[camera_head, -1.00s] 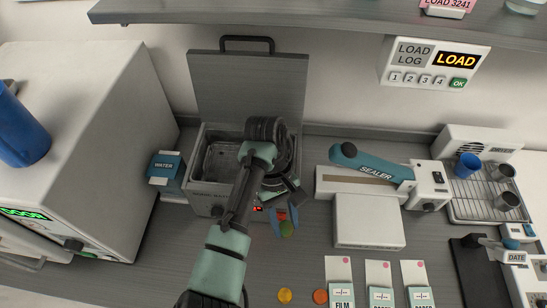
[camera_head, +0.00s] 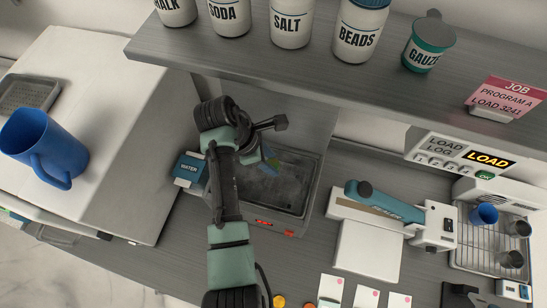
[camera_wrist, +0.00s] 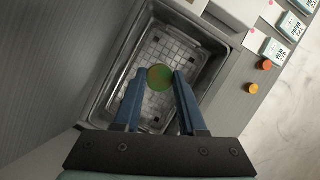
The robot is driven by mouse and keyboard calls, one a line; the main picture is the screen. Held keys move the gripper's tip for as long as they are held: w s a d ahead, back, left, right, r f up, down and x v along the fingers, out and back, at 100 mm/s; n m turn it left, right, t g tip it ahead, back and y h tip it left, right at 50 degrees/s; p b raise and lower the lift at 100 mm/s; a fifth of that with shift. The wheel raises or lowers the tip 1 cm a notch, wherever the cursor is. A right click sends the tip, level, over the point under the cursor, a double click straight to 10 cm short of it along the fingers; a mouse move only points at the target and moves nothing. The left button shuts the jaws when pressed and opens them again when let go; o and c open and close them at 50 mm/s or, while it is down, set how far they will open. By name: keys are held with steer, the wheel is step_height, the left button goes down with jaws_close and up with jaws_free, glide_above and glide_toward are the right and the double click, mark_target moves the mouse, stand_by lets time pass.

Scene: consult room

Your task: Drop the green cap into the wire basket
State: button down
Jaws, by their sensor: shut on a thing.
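My gripper (camera_head: 270,162) has blue fingers and is above the open metal tank (camera_head: 309,185). In the wrist view my gripper (camera_wrist: 159,80) is shut on the round green cap (camera_wrist: 160,77), held between the fingertips. The cap is hard to make out in the head view. Below it in the wrist view, a wire grid (camera_wrist: 187,52), seemingly the wire basket, lies inside the tank. The cap appears over the grid, with a gap I cannot measure. My fingers hide part of the grid.
The tank's raised lid (camera_head: 292,122) stands behind. A shelf (camera_head: 300,75) with several jars hangs above. A WATER box (camera_head: 188,168) is left of the tank, the sealer (camera_head: 385,205) right. Orange (camera_wrist: 266,65) and yellow (camera_wrist: 253,89) caps lie on the counter.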

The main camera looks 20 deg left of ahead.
steer(key=shift+s+f, duration=0.1)
steer(key=shift+f+b, duration=1.2)
steer(key=shift+f, duration=1.6)
steer(key=shift+c, duration=2)
jaws_free()
steer(key=shift+r, duration=0.1)
